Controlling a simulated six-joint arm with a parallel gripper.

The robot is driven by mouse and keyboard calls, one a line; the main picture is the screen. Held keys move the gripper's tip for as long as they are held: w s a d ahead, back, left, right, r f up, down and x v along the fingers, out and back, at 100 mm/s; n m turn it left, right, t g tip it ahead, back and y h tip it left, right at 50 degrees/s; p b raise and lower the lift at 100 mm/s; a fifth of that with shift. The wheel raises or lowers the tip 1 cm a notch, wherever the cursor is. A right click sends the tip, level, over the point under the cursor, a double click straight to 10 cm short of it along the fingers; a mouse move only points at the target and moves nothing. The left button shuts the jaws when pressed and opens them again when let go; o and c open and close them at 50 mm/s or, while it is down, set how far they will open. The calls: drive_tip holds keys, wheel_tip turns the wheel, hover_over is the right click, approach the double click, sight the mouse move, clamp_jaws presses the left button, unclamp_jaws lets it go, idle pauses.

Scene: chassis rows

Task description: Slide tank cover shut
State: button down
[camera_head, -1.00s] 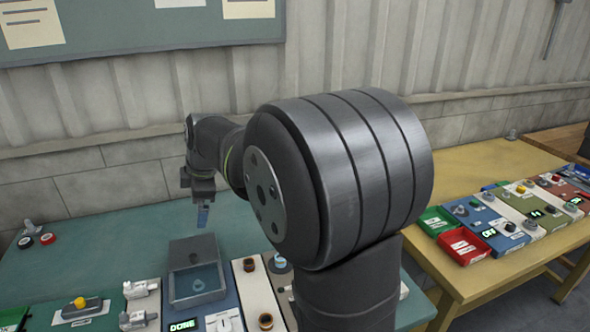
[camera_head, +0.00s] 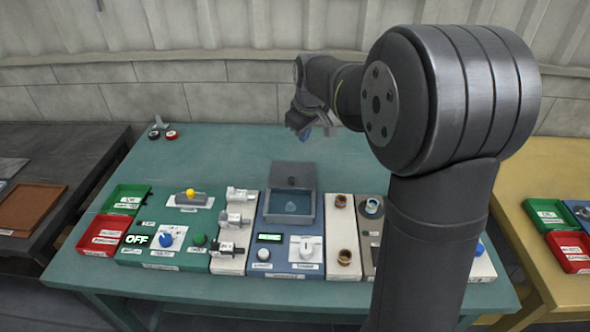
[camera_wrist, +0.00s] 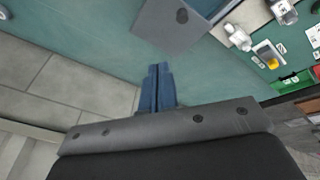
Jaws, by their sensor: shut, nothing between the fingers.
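The tank (camera_head: 268,207) is an open-topped blue-grey box on the blue panel in the middle of the table, with blue showing inside. Its flat grey cover (camera_head: 278,174) sits back toward the wall and leaves the front part of the tank open. A dark round knob (camera_head: 292,181) is on the cover. The cover also shows at the top of the wrist view (camera_wrist: 168,30). My gripper (camera_head: 305,133) is beyond the cover on the wall side, raised and apart from it. Its blue fingers (camera_wrist: 156,70) are closed together and empty.
Grey-white fittings (camera_head: 238,218) stand left of the tank, and copper-coloured rings (camera_head: 343,202) stand to its right. A small display (camera_head: 269,238) and white dial (camera_head: 306,247) are in front. Red and green trays (camera_head: 103,233) lie at left. The table behind the tank is mostly clear.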

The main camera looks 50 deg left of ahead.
drive_tip(key=a+f+m+t+h, duration=0.1)
drive_tip(key=a+f+m, duration=0.35)
drive_tip(key=m, duration=0.85)
approach(298, 170)
drive_tip(key=x, duration=0.5)
drive_tip(key=shift+w+r, duration=0.1)
drive_tip(key=shift+w, duration=0.05)
drive_tip(key=shift+f, duration=0.4)
drive_tip(key=shift+s+d+r, duration=0.1)
drive_tip(key=shift+s+d, duration=0.35)
drive_tip(key=shift+s, duration=0.4)
drive_tip(key=shift+s+d, duration=0.5)
drive_tip(key=shift+s, duration=0.3)
drive_tip(key=shift+s, duration=0.1)
drive_tip(key=s+d, duration=0.7)
drive_tip(key=shift+s+d, duration=0.15)
drive_tip(key=shift+d, duration=0.05)
drive_tip(key=shift+s+d, duration=0.1)
drive_tip(key=shift+d, duration=0.1)
